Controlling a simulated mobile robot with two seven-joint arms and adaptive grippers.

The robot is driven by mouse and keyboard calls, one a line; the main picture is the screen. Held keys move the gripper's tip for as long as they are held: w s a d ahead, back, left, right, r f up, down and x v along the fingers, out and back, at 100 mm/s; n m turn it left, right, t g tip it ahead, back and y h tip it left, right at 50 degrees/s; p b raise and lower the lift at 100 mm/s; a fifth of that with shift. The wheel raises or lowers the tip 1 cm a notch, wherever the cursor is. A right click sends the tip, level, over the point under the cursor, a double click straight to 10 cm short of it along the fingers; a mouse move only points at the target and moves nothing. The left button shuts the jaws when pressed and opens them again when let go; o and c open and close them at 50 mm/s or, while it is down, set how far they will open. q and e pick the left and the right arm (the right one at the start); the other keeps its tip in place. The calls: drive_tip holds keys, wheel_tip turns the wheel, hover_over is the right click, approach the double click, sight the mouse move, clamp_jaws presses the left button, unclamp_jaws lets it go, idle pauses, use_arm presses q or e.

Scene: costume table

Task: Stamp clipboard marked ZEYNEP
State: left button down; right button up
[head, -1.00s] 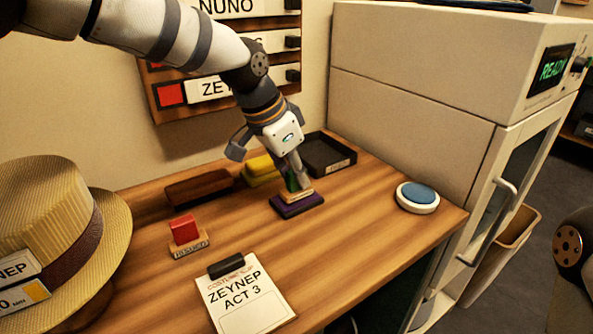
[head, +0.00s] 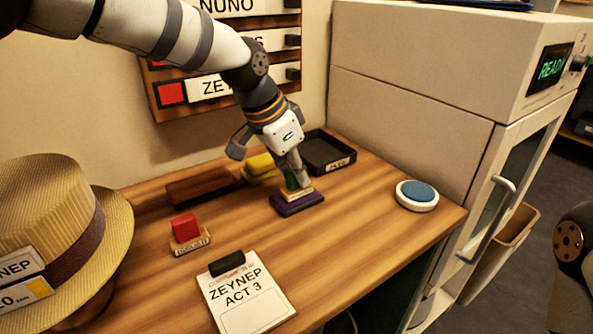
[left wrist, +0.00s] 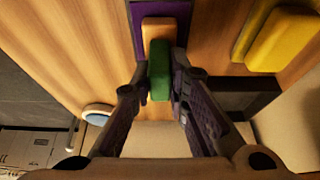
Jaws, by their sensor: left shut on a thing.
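The clipboard (head: 248,298) reads "ZEYNEP ACT 3". It lies at the table's front edge, with a black clip at its top and an empty outlined box at its bottom. My left gripper (head: 295,177) points down, shut on the green handle of a stamp (left wrist: 160,72) with a light wooden base. The stamp's base rests on or just over the purple pad (head: 285,208); exact contact is unclear. The stamp's underside is hidden. A red-handled stamp (head: 185,228) with a labelled wooden base stands left of the clipboard's top. My right gripper is out of view.
A straw hat (head: 60,215) fills the table's left. A brown block (head: 200,186), a yellow block (head: 262,165) and a black tray (head: 325,150) line the back. A blue-topped white button (head: 417,196) sits right. Bare wood separates pad and clipboard.

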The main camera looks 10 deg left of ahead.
use_arm(q)
drive_tip(key=shift+f, duration=0.1)
drive_tip(key=shift+r+p, duration=0.45)
drive_tip(key=shift+r, duration=3.15)
